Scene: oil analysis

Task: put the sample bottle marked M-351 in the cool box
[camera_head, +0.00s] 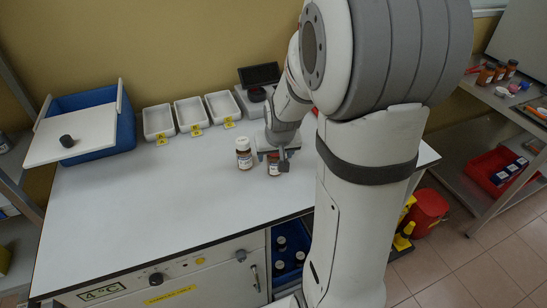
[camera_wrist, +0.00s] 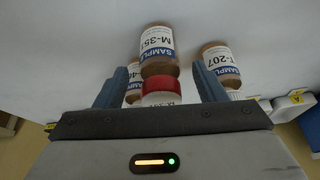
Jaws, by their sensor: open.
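The brown sample bottle (camera_wrist: 157,45) marked M-35 and a partly unclear last character stands between my open fingers in the wrist view. It has a red and white cap and does not look clamped. My gripper (camera_wrist: 160,85) is open around it; in the head view my gripper (camera_head: 281,156) is low over the bench, partly covering a brown bottle (camera_head: 274,168). A bottle marked T-207 (camera_wrist: 220,65) is to the right in the wrist view. Another bottle (camera_wrist: 133,82) is partly hidden by the left finger. The blue cool box (camera_head: 124,128) is at the bench's left, its white lid (camera_head: 70,136) lying askew.
A white-capped bottle (camera_head: 244,154) stands close left of my gripper. Three white trays (camera_head: 190,113) with yellow tags and a dark-screened device (camera_head: 258,80) line the back. The bench's middle and front left (camera_head: 150,210) are clear. Blue-crated bottles (camera_head: 281,243) are below.

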